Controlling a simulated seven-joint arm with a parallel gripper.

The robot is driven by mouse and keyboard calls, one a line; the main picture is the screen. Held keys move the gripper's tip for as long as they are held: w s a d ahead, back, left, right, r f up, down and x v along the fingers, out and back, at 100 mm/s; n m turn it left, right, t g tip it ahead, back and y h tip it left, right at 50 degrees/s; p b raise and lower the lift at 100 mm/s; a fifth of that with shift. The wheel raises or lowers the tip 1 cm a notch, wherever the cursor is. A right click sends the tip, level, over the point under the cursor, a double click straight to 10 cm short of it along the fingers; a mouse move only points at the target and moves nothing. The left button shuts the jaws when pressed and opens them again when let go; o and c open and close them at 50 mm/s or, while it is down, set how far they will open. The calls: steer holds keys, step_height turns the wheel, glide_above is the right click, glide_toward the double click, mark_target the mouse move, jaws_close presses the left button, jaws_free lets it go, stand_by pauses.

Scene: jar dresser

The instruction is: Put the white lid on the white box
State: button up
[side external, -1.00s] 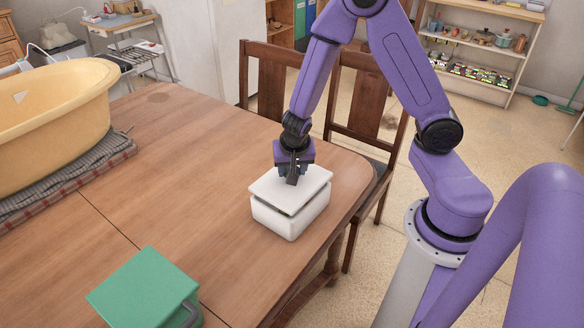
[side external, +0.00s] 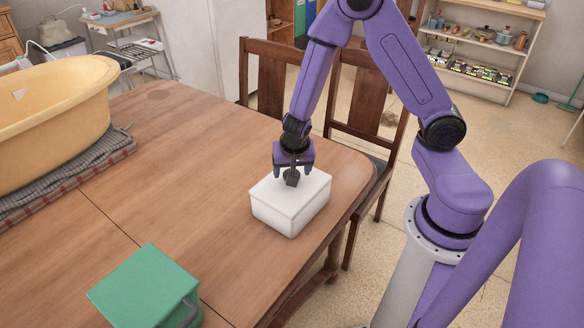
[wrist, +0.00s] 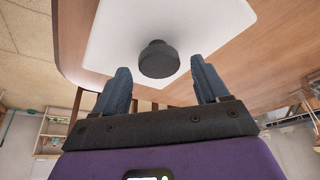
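The white lid (side external: 310,185) with a dark knob (side external: 291,179) lies level on the white box (side external: 286,216) near the table's right end, with no clear gap visible between them. My gripper (side external: 293,169) is just above the lid, its fingers apart on either side of the knob. In the wrist view, the lid (wrist: 215,25) spreads out beyond the fingers. The knob (wrist: 159,60) shows between and just past the fingertips of my gripper (wrist: 160,72), with space on both sides. The inside of the box is hidden.
A green box (side external: 145,288) with a grey handle stands at the table's front. A yellow tub (side external: 50,115) on a folded cloth (side external: 75,173) is at the left. Wooden chairs (side external: 355,105) stand behind the table (side external: 170,170). The table middle is clear.

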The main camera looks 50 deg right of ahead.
steer(key=shift+r, duration=0.55)
steer(key=v, duration=1.2)
steer(key=s+a+r+n+g+y, duration=0.1)
steer(key=s+a+r+n, duration=0.1)
steer(key=s+n, duration=0.7)
steer(key=s+a+r+n+g+y, duration=0.1)
steer(key=s+a+r+n+y, duration=0.1)
steer(key=s+n, duration=0.8)
steer(key=n, duration=0.3)
steer(key=shift+s+a+g+y, duration=0.15)
steer(key=shift+a+g+y, duration=0.15)
steer(key=shift+a+g, duration=0.1)
steer(key=shift+r, duration=0.1)
